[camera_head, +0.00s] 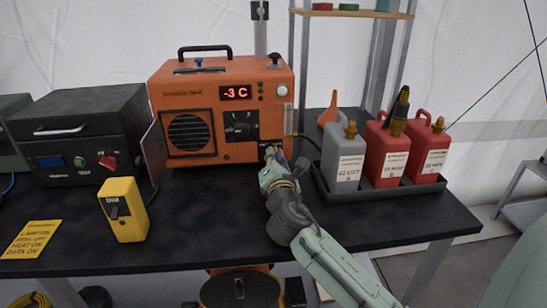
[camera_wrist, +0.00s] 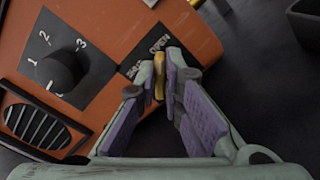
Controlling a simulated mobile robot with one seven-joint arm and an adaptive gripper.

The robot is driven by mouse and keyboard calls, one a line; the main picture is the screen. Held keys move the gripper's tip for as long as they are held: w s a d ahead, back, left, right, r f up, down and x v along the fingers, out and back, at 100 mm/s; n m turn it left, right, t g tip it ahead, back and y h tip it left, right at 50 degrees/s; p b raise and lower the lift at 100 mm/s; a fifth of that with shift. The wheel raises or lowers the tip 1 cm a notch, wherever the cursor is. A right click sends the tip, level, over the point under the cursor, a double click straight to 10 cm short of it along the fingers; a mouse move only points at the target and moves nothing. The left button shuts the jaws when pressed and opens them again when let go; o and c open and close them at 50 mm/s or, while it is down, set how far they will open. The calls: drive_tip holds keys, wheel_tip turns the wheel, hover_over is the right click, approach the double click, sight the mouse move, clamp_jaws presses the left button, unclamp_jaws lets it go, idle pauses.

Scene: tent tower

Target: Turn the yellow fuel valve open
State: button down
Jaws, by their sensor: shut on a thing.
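The orange heater (camera_head: 200,85) stands on the dark table with a lit display reading -3 C. The yellow fuel valve (camera_wrist: 159,80) shows in the wrist view as a narrow handle at the heater's lower front corner, next to a black label with white lettering. My gripper (camera_wrist: 160,85) is shut on the valve handle, one finger on each side. In the head view my gripper (camera_head: 271,155) reaches the heater's lower right front, and it hides the valve there. The lettering beside the valve is partly covered by the fingers.
A black dial (camera_head: 240,127) is on the heater front, close to my gripper. A yellow box (camera_head: 127,215) and a dark unit (camera_head: 80,140) are to the left.

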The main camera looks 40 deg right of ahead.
drive_tip(key=c, duration=1.7)
unclamp_jaws()
drive_tip(key=shift+r, duration=0.1)
wheel_tip(320, 180, up, 10)
drive_tip(key=shift+f, duration=0.1)
